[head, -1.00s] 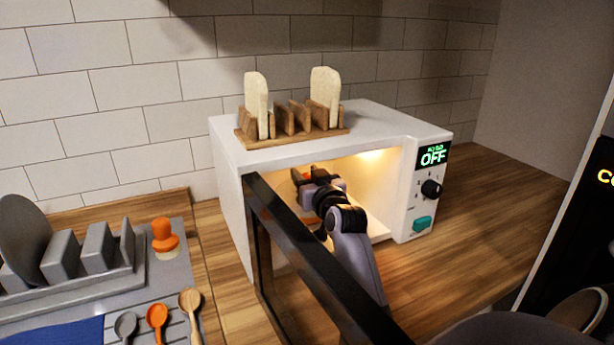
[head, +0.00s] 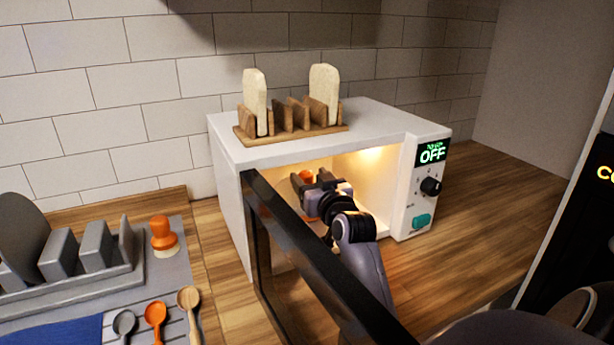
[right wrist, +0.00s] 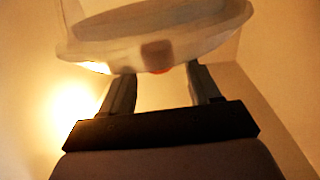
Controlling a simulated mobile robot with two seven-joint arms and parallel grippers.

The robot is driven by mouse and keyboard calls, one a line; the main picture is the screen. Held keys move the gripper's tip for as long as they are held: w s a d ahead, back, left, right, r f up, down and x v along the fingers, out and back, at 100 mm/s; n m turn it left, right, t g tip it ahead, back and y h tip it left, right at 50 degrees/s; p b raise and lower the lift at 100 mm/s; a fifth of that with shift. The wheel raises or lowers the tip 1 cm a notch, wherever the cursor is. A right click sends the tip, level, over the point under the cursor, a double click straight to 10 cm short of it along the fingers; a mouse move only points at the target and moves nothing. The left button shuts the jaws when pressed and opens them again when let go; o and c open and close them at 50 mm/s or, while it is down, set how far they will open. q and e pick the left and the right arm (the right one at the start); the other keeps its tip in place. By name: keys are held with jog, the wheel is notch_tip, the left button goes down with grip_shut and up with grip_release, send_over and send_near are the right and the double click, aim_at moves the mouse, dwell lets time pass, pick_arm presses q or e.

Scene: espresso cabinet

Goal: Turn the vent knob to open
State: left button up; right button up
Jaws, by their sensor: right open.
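My right gripper (head: 312,183) is inside the white microwave (head: 228,160), through its open front. Its two fingers are apart. A small orange part (head: 306,176) shows by the fingertips in the head view; I cannot tell if it is the vent knob. In the right wrist view the open fingers (right wrist: 158,72) reach to the edge of a pale dish or lid (right wrist: 205,40) with a brownish square patch (right wrist: 157,52). A bit of orange-red (right wrist: 160,71) shows between the fingertips. My arm hides much of the inside. My left gripper is not in view.
The open black-framed door (head: 258,235) stands in front, close to my right arm. A wooden rack (head: 245,138) with bread slices is on top. The control dial (head: 431,186) and green button (head: 421,221) are at right. A grey drying tray (head: 180,240) lies left.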

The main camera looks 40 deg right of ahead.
aim_at(309, 177)
jog(key=shift+v, duration=1.95)
